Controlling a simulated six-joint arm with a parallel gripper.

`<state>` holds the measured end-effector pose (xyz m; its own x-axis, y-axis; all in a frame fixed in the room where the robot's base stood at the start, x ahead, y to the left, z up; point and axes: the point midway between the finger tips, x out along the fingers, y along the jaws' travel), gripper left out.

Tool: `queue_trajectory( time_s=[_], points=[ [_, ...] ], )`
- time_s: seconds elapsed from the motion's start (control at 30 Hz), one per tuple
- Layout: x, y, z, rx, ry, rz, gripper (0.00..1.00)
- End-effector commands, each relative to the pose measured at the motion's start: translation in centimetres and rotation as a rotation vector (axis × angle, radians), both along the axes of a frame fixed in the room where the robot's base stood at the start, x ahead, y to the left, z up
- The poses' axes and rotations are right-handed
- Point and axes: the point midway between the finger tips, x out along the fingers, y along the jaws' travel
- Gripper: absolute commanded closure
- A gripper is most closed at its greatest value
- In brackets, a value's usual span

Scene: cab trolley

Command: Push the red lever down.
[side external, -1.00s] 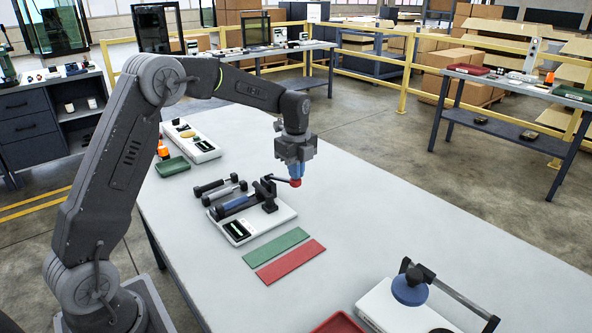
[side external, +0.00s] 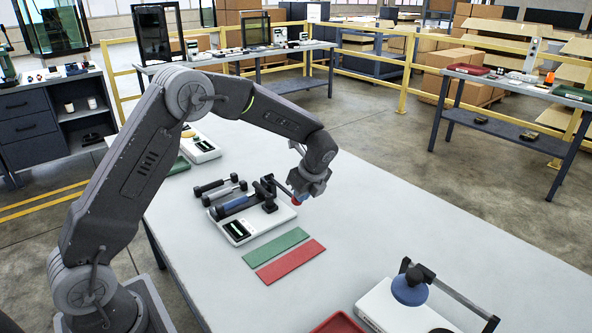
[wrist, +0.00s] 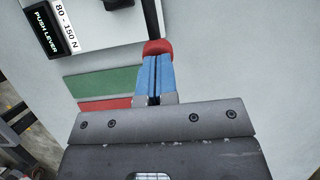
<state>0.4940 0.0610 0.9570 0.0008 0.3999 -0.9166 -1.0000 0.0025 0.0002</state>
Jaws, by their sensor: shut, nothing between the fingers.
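The red lever is a dark arm with a red end (side external: 296,201), on a white-based device (side external: 272,221) on the table. Its arm slopes down from the dark post toward the right. My gripper (side external: 302,198) is shut and empty, tilted, with its blue fingertips at the red end. In the wrist view the shut blue fingers (wrist: 157,78) reach the red end (wrist: 157,47), which shows just beyond their tips. The fingers partly cover it, and I cannot tell the exact contact. The device's display (wrist: 42,27) reads PUSH LEVER, beside a label 80 - 150 N.
A green strip (side external: 276,247) and a red strip (side external: 291,261) lie in front of the device. A white device with a blue knob (side external: 409,289) and a red tray (side external: 338,323) are nearer the camera. The table to the right of the lever is clear.

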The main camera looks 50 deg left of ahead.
Motion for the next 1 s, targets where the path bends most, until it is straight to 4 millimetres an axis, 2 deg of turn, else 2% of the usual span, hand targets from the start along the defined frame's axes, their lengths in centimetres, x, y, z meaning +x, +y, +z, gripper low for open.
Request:
queue_trajectory(
  time_s=[0.2,0.5,0.83,1.0],
  points=[
    [0.0,0.0,-1.2,-0.004,0.001,0.003,1.0],
    [-0.1,-0.1,-2.0,-0.008,0.006,0.002,1.0],
    [-0.2,-0.2,-1.9,-0.01,0.006,0.001,1.0],
    [-0.1,-0.9,-0.5,-0.009,0.0,0.001,1.0]
  ],
)
